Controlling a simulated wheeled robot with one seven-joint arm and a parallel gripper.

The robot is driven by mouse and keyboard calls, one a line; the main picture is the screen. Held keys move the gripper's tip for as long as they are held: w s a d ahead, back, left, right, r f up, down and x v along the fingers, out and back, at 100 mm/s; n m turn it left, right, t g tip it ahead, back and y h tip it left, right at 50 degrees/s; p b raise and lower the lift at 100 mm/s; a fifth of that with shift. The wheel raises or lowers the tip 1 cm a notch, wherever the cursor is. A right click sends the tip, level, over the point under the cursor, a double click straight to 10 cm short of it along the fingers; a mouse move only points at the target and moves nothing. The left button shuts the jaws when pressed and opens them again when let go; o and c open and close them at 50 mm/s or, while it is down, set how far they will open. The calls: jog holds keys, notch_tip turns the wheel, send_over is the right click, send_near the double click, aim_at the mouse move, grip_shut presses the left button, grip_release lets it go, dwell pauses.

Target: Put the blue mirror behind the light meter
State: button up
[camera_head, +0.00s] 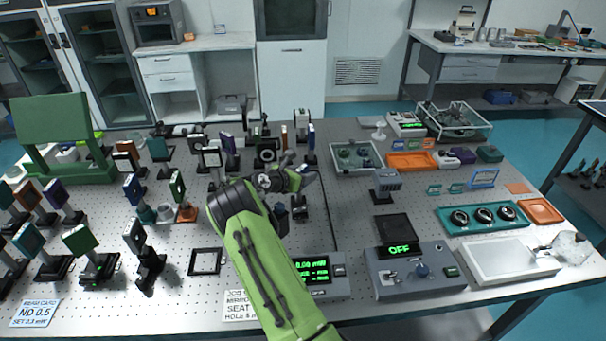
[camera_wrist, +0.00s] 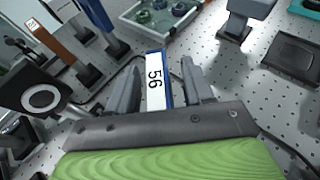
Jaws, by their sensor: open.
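A blue-edged mount with a white label reading 56 (camera_wrist: 155,82) stands between my gripper's fingers in the wrist view; it looks like the blue mirror. My gripper (camera_wrist: 162,66) is open, one finger on each side of it, and I cannot tell whether they touch it. In the head view my gripper (camera_head: 302,178) is at the table's middle, and my arm hides most of the mount. The light meter (camera_head: 318,272), a grey box with a green mW readout, sits at the front edge, partly behind my arm.
Another blue mount (camera_head: 311,138) stands farther back. A black round-holed mount (camera_wrist: 42,98) is close on my left in the wrist view. A grey box reading OFF (camera_head: 415,268) stands right of the meter. Several mounts crowd the left; perforated table shows right of my gripper.

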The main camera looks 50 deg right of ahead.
jog(key=shift+r, duration=0.25)
jog(key=s+a+r+m+t+y, duration=0.1)
jog(key=s+a+r+m+y, duration=0.3)
jog(key=a, duration=0.5)
jog(key=s+a+r+m+t+y, duration=0.1)
jog(key=s+a+r+m+y, duration=0.1)
jog(key=s+a+r+m, duration=0.5)
jog(key=s+a+r+m+t+y, duration=0.1)
jog(key=a+r+y, duration=0.3)
jog(key=a, duration=0.7)
jog(key=s+a+r+m+y, duration=0.1)
jog(key=s+a+m, duration=0.2)
jog(key=s+a, duration=0.3)
jog(key=s+a+r+m+t+y, duration=0.1)
jog(key=s+a+m+y, duration=0.1)
jog(key=s+a+m, duration=0.2)
jog(key=s+a, duration=0.3)
jog(key=s, duration=0.5)
jog(key=shift+a+y+p, duration=0.3)
jog(key=shift+p, duration=0.05)
jog(key=shift+r, duration=0.15)
